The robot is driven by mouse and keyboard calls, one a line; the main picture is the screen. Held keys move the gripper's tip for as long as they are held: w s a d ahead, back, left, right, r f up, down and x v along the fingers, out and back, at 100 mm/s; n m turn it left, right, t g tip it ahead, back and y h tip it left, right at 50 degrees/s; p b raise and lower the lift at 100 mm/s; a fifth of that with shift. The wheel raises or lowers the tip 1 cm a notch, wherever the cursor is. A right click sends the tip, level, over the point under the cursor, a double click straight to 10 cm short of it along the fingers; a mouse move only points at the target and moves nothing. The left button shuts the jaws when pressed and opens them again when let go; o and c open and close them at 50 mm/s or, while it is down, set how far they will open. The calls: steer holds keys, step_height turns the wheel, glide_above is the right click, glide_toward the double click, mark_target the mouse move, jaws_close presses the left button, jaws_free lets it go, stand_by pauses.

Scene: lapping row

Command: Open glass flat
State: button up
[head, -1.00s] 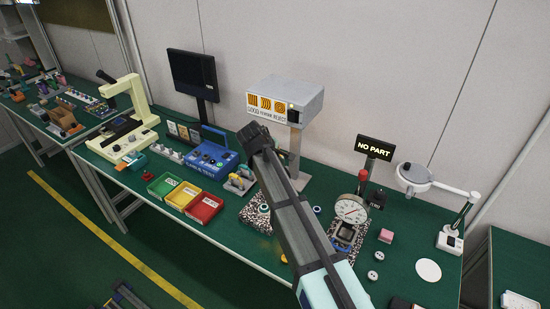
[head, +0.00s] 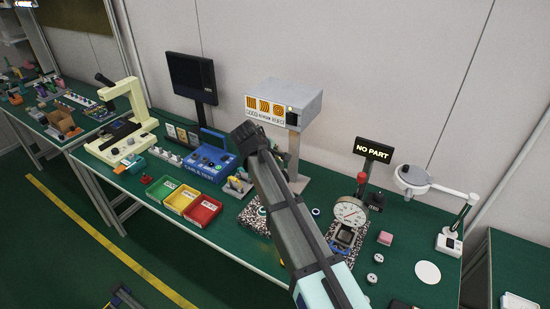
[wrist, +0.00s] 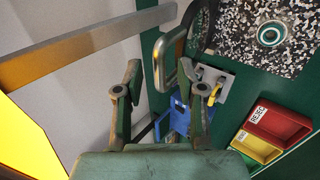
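The speckled base (wrist: 250,25) lies at the top right of the wrist view, with a round metal piece (wrist: 270,34) on it. A dark curved rim (wrist: 203,25) with a bent metal handle (wrist: 165,62) stands beside it; this may be the glass flat, but I cannot clearly make out any glass. My gripper (wrist: 162,90) is open, its two fingers apart on either side of the handle's lower end, with nothing visibly clamped. In the head view my gripper (head: 246,136) is left of the lamp box, and my arm partly hides the speckled base (head: 252,217).
The lamp box (head: 285,100) stands on a grey post (head: 295,155). Green, yellow and red bins (head: 204,212) and a blue case (head: 210,158) lie to the left. A dial gauge (head: 349,213) and "NO PART" sign (head: 374,149) stand right. The bench front has free room.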

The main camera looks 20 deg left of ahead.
steer(key=v, duration=0.9)
steer(key=shift+s, duration=0.1)
steer(key=x, duration=1.2)
steer(key=shift+s, duration=0.2)
steer(key=shift+a+r, duration=0.15)
